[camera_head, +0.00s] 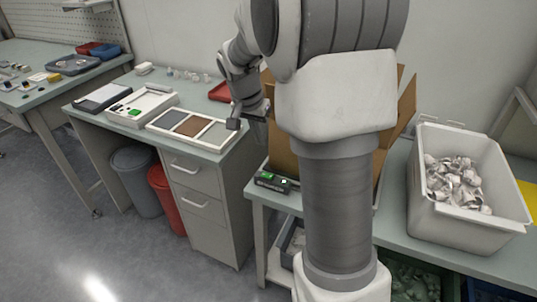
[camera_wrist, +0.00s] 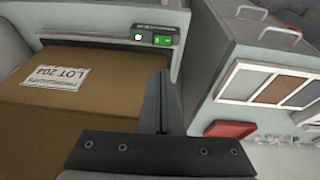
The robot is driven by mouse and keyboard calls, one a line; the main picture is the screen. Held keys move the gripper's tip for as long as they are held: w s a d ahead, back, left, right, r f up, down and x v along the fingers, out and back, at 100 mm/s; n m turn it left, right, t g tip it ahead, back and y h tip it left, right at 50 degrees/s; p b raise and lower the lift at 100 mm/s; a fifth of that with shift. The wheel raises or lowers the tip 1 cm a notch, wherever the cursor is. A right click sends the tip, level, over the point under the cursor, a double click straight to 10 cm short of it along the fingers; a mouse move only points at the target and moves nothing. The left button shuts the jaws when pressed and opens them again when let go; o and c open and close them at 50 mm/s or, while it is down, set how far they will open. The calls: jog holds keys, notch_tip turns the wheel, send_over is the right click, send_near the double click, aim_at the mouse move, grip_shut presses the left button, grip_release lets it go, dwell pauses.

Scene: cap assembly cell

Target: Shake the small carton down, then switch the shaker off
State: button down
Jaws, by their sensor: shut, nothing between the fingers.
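A brown cardboard carton (camera_head: 283,150) stands on the right-hand bench, mostly hidden behind my arm, with raised flaps showing. In the wrist view the brown carton (camera_wrist: 60,115) shows a flat face with a white "LOT 204" label. A dark control box (camera_head: 272,182) with a green part sits at the bench's front edge by the carton. In the wrist view the control box (camera_wrist: 120,35) shows a white round button and a green switch. My gripper (camera_wrist: 165,75) is shut and empty, beside the carton and apart from the control box. In the head view my arm partly hides it.
A grey tub (camera_head: 428,205) of crumpled whitish pieces stands right of my arm. A three-part tray (camera_head: 225,147) and a white tray (camera_head: 163,98) lie on the left bench. A red tray (camera_wrist: 230,130) lies behind. A gap separates the benches.

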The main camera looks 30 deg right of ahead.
jog(key=shift+s+d+r+p, duration=0.1)
jog(key=shift+p, duration=0.5)
jog(key=b, duration=0.3)
send_near(271, 176)
jog(key=x, duration=0.5)
jog(key=shift+w+d, duration=0.15)
jog(key=shift+w, duration=0.25)
jog(key=shift+d+f, duration=0.1)
jog(key=shift+f, duration=0.65)
jog(key=shift+s+f+b, duration=0.2)
jog(key=shift+f+b, duration=0.35)
jog(key=shift+b, duration=0.1)
jog(key=shift+r+p, duration=0.3)
